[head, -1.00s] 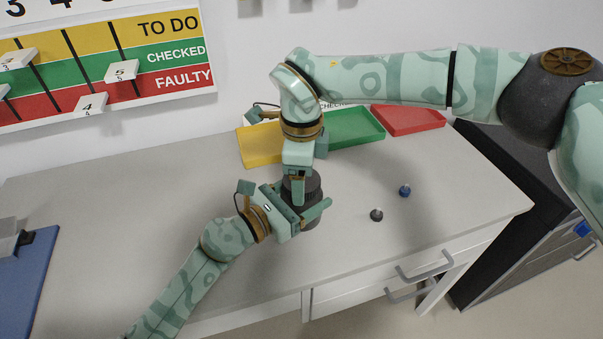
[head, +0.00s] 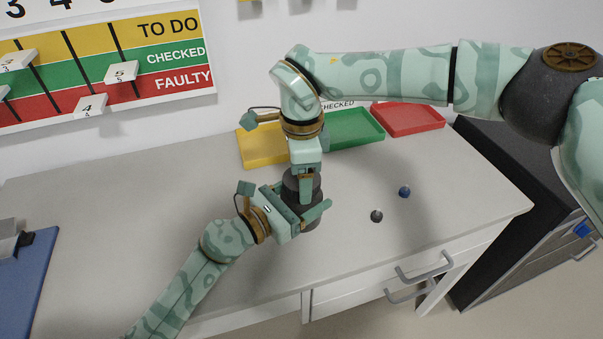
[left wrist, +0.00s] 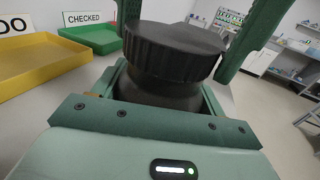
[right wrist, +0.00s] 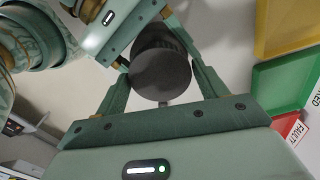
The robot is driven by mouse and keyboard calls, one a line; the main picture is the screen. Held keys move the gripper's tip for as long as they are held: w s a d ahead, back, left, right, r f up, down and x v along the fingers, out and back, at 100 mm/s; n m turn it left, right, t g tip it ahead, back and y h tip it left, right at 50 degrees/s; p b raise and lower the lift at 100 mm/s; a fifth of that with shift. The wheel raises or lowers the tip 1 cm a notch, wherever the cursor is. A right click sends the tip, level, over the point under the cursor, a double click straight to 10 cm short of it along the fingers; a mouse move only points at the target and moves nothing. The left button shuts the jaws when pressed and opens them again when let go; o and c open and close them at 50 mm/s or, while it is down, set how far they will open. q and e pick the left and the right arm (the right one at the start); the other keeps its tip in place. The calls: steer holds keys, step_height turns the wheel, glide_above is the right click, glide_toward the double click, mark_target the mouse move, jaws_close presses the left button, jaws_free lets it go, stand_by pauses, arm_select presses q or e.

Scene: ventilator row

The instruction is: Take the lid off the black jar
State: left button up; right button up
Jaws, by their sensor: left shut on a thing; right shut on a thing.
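The black jar (head: 311,222) stands on the counter, partly hidden by both grippers. Its wide ribbed lid (left wrist: 175,50) sits on the jar body (left wrist: 158,92) in the left wrist view. My left gripper (head: 302,205) comes from the left and is shut around the jar body. My right gripper (head: 304,183) points down from above and is shut on the lid. In the right wrist view, the round lid top (right wrist: 160,74) lies between the fingers. I see no clear gap between lid and body.
A dark knob (head: 376,215) and a blue knob (head: 404,191) lie right of the jar. Yellow (head: 258,160), green (head: 355,142) and red (head: 408,133) trays stand at the back. A blue clipboard (head: 25,285) is at the left. Counter between clipboard and jar is clear.

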steer(key=shift+r, duration=0.9)
steer(key=shift+r, duration=2)
arm_select(q)
steer(key=o, duration=2)
steer(key=shift+c, duration=0.2)
